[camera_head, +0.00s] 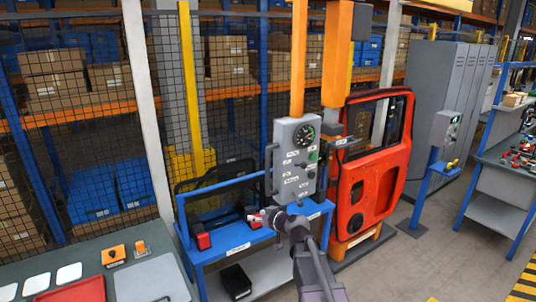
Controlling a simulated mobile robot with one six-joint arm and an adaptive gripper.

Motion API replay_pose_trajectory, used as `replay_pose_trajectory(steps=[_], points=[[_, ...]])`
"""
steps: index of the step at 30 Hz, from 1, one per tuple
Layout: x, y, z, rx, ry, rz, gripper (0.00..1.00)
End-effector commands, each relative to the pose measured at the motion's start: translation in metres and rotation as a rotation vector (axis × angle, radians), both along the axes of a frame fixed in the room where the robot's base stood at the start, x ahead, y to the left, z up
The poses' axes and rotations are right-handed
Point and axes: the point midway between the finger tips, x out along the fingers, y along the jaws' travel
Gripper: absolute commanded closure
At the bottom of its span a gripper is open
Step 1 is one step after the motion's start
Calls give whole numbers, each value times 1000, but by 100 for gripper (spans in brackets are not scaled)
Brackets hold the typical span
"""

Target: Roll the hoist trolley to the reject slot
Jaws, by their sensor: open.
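A grey control box (297,160) with a dial, green buttons and labels hangs on an orange post (299,55); it looks like part of the hoist. A bar handle (269,170) runs down its left side. A second, thicker orange post (337,60) stands just right of it, beside a red vehicle door (372,165) that is upright. The overhead rail and trolley top are out of view. My gripper (258,216) is open and empty, below the box and handle, in front of the blue stand. I cannot tell which place is the reject slot.
A blue stand (225,243) with red blocks and a dark pane is at centre-left. A grey bench (210,295) with cards and an orange switch is front left. A blue pedestal (428,180) and workbench (500,170) stand right. Mesh fencing (70,130) closes the back.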

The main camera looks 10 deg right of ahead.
Motion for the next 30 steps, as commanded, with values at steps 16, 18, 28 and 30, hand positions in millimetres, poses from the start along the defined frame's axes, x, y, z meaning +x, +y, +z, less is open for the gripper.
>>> replay_pose_trajectory(steps=[16, 18, 28, 30], points=[[72, -99, 106, 9, -340, -359, 35], [73, -101, 106, 8, -344, -368, 35], [73, -102, 106, 8, -345, -369, 35], [74, -101, 106, 8, -344, -368, 35]])
